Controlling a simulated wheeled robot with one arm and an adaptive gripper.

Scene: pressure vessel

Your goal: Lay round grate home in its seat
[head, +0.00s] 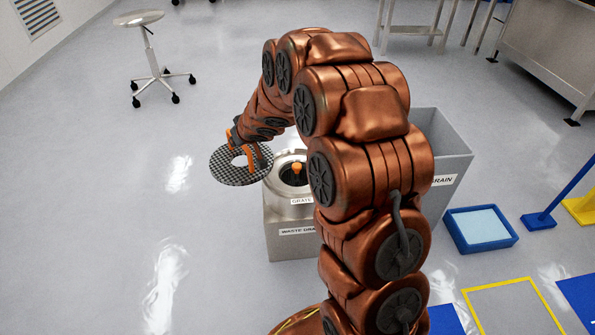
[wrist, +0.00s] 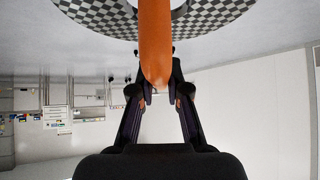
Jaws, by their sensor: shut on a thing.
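In the wrist view the orange handle (wrist: 156,45) runs between my fingers (wrist: 157,86), and part of the checkered grate (wrist: 100,16) shows at the top edge. The seat (head: 291,176) is a round metal opening in the stand's top, dark inside, with an orange-topped post (head: 297,168). My arm hides its right side.
The grey stand (head: 285,240) carries "GRATE" and "WASTE DRAIN" labels. A grey bin (head: 452,150) stands behind my arm. A blue tray (head: 482,228) and a yellow floor outline lie at right. A stool (head: 150,60) stands far left. The floor at left is clear.

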